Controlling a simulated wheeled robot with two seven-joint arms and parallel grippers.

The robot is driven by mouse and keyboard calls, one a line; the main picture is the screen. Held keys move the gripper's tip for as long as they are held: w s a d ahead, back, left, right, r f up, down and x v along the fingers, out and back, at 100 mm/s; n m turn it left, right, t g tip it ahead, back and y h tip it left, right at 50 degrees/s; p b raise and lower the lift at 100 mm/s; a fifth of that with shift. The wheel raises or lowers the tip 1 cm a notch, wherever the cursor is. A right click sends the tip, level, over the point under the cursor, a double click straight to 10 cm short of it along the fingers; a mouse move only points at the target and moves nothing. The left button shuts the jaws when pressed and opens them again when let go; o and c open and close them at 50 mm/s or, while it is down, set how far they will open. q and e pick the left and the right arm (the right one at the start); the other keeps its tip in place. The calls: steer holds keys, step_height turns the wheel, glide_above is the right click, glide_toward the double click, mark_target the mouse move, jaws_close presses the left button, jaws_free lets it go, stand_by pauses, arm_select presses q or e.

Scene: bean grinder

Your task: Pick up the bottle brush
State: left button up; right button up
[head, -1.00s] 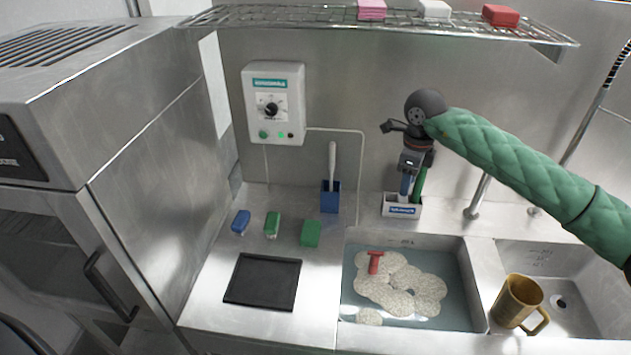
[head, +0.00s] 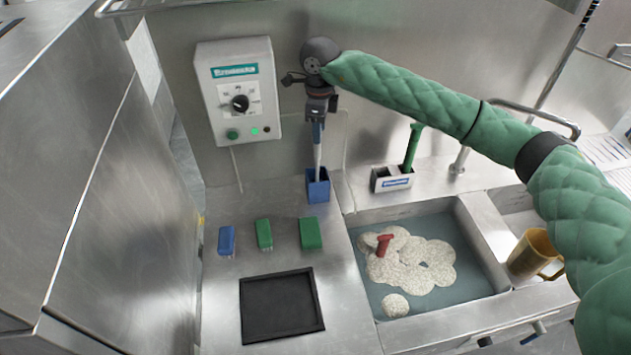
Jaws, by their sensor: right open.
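A brush with a white handle (head: 318,155) stands upright in a small blue holder (head: 318,188) against the back wall; its head is hidden inside. My right gripper (head: 317,134) is open and points down, its blue fingertips at the top of this handle. I cannot tell whether the fingers touch it. I cannot tell from the hidden heads which one is the bottle brush. My left gripper is out of view.
Blue (head: 226,240) and green (head: 264,234) blocks and a green sponge (head: 311,233) lie in front. A black tray (head: 281,306) is nearer. The sink (head: 462,208) holds water, foam and a red tool (head: 384,243). A brown mug (head: 533,252) stands right. A control box (head: 239,92) hangs on the wall.

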steer(key=f, duration=0.5)
steer(key=shift+w+a+f, duration=0.15)
steer(key=shift+w+f, duration=0.1)
steer(key=shift+w, duration=0.15)
jaws_close()
